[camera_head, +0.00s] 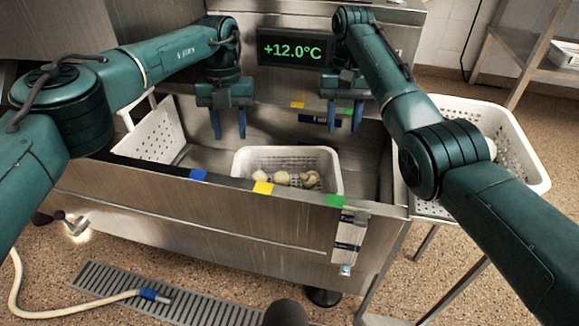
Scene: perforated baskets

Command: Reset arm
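My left gripper (228,121) hangs over the left part of the steel basin, its two blue fingers pointing down and apart with nothing between them. My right gripper (340,115) hangs over the back right part of the basin, below the display. Its blue fingers look parted and empty. A white perforated basket (320,160) with several pale round items (282,178) stands in the middle of the steel basin (362,160), in front of and below both grippers. Neither gripper touches it.
A white perforated basket (158,135) leans tilted at the basin's left end. Another white basket (535,165) stands outside on the right, partly hidden by my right arm. A display (293,48) reads +12.0°C behind the grippers. Blue, yellow and green marks line the front rim. A hose (75,314) lies on the floor.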

